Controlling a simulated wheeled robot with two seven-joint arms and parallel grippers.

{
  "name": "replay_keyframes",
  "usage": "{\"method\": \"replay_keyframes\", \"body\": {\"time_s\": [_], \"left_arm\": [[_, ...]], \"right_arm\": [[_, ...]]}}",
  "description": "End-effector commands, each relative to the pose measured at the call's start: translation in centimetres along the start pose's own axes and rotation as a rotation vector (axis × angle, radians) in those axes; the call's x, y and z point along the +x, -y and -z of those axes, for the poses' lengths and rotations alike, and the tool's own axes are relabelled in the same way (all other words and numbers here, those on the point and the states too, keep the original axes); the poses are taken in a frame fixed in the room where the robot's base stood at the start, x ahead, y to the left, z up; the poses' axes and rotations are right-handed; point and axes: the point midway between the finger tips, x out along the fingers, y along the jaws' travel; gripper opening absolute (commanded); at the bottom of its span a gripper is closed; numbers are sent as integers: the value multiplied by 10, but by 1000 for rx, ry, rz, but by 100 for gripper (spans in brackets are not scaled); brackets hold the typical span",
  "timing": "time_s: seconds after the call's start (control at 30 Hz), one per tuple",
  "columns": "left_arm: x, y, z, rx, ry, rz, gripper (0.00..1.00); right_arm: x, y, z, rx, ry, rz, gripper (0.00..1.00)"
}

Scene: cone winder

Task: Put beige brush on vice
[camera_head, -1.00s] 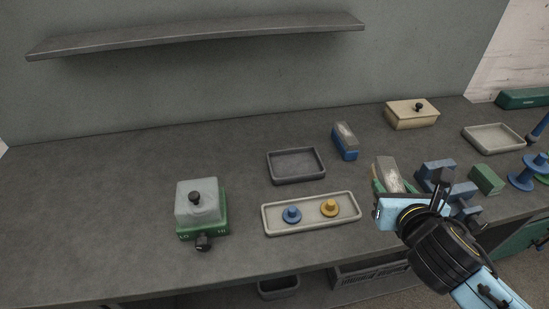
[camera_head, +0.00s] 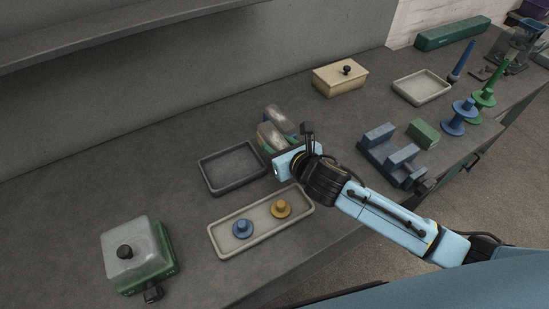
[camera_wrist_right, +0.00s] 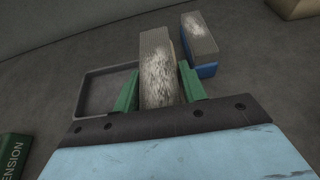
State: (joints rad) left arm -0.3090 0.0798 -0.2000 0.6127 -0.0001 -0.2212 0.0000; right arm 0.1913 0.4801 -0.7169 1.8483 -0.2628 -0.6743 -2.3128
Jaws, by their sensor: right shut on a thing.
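My right gripper (camera_head: 272,147) is shut on the beige brush (camera_head: 270,136), with a green finger on either side of it. The wrist view shows the brush (camera_wrist_right: 158,68) between the fingers, its top worn and whitish. Whether its underside touches the bench cannot be told. The blue-grey vice (camera_head: 384,152) stands on the bench to the right of the gripper, well apart from the brush. My left gripper is not in view.
A blue brush (camera_wrist_right: 203,70) stands close behind the held one. A dark empty tray (camera_head: 203,175) lies to the left; a pale tray (camera_head: 214,244) with blue and yellow knobs lies in front. A green block (camera_head: 424,132) and blue spool (camera_head: 459,118) are near the vice.

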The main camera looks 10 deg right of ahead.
Motion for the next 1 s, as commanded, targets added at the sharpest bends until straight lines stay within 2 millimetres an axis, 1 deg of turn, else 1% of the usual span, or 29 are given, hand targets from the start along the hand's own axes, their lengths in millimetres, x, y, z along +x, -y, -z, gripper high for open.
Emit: {"method": "replay_keyframes", "body": {"time_s": [0.17, 0.3, 0.4, 0.63, 0.77, 0.8, 0.93, 1.0], "left_arm": [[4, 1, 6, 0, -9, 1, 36], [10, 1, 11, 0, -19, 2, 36], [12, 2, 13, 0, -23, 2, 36], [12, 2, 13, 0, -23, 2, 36], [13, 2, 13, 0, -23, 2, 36], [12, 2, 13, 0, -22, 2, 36], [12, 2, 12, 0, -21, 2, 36], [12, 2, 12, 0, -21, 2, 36]], "right_arm": [[5, 0, 12, 1, 1, 1, 16], [13, 0, 32, 2, -1, 1, 16], [17, 0, 41, 1, 1, 1, 16], [17, 0, 40, -1, 3, 0, 16], [18, 0, 43, -2, 2, 0, 16], [18, 0, 44, -1, 1, 1, 46], [18, 0, 43, -1, 1, 1, 63], [18, 0, 43, -1, 1, 1, 63]]}}
